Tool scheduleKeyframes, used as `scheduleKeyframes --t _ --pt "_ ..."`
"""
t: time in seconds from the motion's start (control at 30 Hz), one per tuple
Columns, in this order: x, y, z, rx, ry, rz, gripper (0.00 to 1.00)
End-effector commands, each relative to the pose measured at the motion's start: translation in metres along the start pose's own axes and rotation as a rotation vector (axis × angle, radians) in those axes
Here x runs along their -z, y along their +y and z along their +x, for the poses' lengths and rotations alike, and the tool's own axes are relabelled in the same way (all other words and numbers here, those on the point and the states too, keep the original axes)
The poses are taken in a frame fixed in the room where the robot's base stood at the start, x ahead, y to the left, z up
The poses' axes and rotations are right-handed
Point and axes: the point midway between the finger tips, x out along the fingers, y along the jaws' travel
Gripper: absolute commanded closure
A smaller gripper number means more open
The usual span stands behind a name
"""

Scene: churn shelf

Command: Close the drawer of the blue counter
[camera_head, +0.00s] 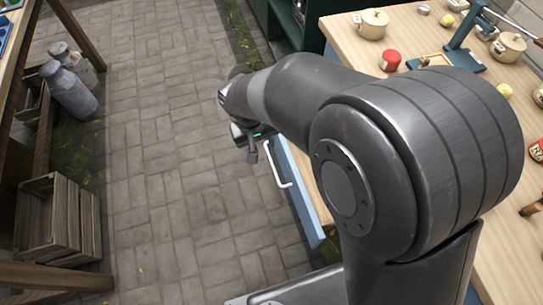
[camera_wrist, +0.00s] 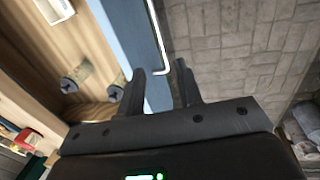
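The drawer's blue front panel (camera_head: 305,195) with its white bar handle (camera_head: 278,166) stands out from the counter, beside the wooden top, in the head view. In the wrist view the blue front (camera_wrist: 128,35) runs along the wooden drawer inside (camera_wrist: 75,45), which is open to view. The white handle (camera_wrist: 157,38) shows there too. My gripper (camera_wrist: 160,66) is open, its two dark fingers apart, with the near end of the handle appearing between the fingertips. I cannot tell whether they touch it. In the head view my gripper (camera_head: 252,152) is partly hidden by my arm.
The drawer holds dark-ended pieces (camera_wrist: 72,82) and a pale block (camera_wrist: 55,10). The counter top (camera_head: 425,25) carries pots, a red jar (camera_head: 390,61) and a blue stand (camera_head: 462,35). Paving (camera_head: 185,190) is clear left of the drawer. Crates (camera_head: 60,220) and milk cans (camera_head: 70,92) stand far left.

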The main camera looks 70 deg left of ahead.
Motion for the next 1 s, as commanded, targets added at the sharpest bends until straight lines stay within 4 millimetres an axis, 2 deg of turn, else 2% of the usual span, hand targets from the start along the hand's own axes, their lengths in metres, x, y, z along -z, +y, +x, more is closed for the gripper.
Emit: scheduleKeyframes --t 0.17,0.4,0.6,0.77,1.0 --pt "-0.001 0.000 0.021 -0.002 -0.004 -0.001 0.67" --pt "-0.001 0.000 0.068 -0.001 -0.006 -0.001 0.67" --pt "-0.001 0.001 0.096 -0.001 -0.003 0.000 0.67" --pt "0.000 0.001 0.105 -0.001 -0.001 0.000 0.67" --pt "0.000 0.001 0.106 -0.001 0.000 0.000 0.67"
